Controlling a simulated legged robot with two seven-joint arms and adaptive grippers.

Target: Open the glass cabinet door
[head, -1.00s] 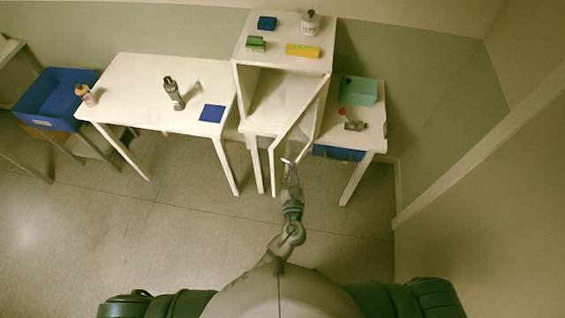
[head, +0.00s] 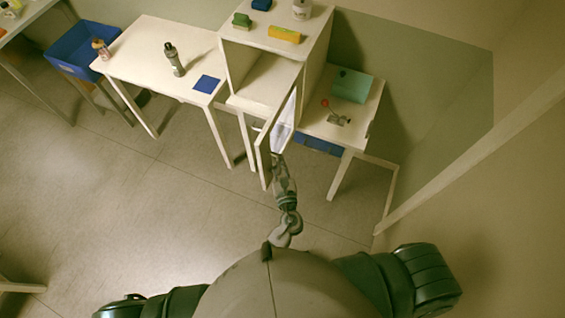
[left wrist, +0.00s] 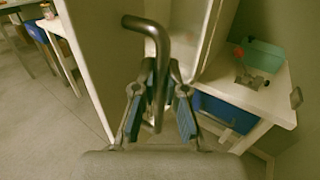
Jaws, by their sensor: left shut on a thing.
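The glass cabinet (head: 232,62) is a white box-shaped unit in the middle of the head view, its front open to the inside. Its glass door (head: 264,162) stands swung out from the right side of the front, seen nearly edge-on. My left gripper (head: 279,160) is at the door's free end. In the left wrist view, the dark bent door handle (left wrist: 151,35) runs down between the blue-padded fingers of my left gripper (left wrist: 159,103), which is shut on it. The door's panel (left wrist: 95,50) stands to the left there. My right gripper is out of view.
A white table (head: 135,50) with a grey bottle (head: 173,58) and a blue mat (head: 207,84) stands left of the cabinet. A small white table (head: 350,148) with a teal box (head: 350,85) stands close on the right. Open floor lies at the left front.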

